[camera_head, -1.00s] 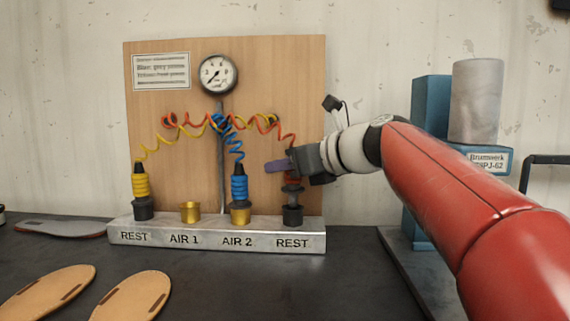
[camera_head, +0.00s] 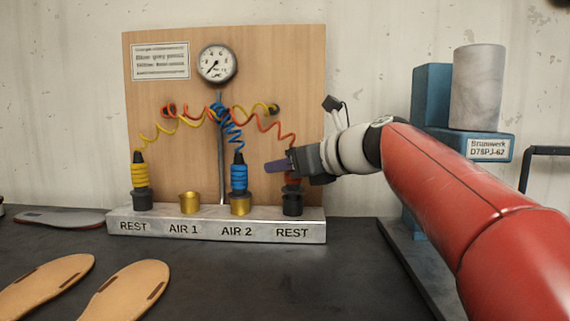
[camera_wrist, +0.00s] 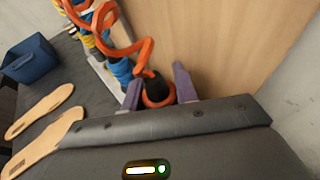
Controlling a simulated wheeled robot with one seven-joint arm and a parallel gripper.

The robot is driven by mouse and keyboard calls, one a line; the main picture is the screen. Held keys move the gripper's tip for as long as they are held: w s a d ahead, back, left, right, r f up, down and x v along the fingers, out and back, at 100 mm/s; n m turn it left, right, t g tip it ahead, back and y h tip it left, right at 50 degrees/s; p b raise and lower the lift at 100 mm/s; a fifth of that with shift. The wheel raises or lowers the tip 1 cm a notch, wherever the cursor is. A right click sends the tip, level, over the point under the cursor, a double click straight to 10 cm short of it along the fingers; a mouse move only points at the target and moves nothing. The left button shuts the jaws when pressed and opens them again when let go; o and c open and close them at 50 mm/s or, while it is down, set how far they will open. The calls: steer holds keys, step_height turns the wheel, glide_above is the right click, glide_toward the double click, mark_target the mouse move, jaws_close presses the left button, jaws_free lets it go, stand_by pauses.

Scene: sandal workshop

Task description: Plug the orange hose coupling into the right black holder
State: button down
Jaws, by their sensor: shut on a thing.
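The orange hose coupling (camera_head: 293,182) is at the right REST position, mostly hidden behind my gripper. In the wrist view its black top and an orange ring (camera_wrist: 158,99) show between the two purple fingers. My gripper (camera_head: 280,166) is shut on it, from the right. The right black holder (camera_head: 292,206) is directly below. The coupling's lower end meets the holder's top with no clear gap; how deep it sits I cannot tell. The coiled orange hose (camera_head: 270,124) runs up to the board.
The yellow coupling (camera_head: 140,176) stands in the left black holder, the blue one (camera_head: 238,178) in AIR 2. The AIR 1 brass socket (camera_head: 190,203) is empty. A blue machine (camera_head: 430,110) stands right. Sandal soles (camera_head: 125,290) lie in front.

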steer(key=shift+f+b, duration=0.35)
steer(key=shift+f, duration=0.2)
steer(key=c, duration=1)
jaws_free()
steer(key=shift+r, duration=0.15)
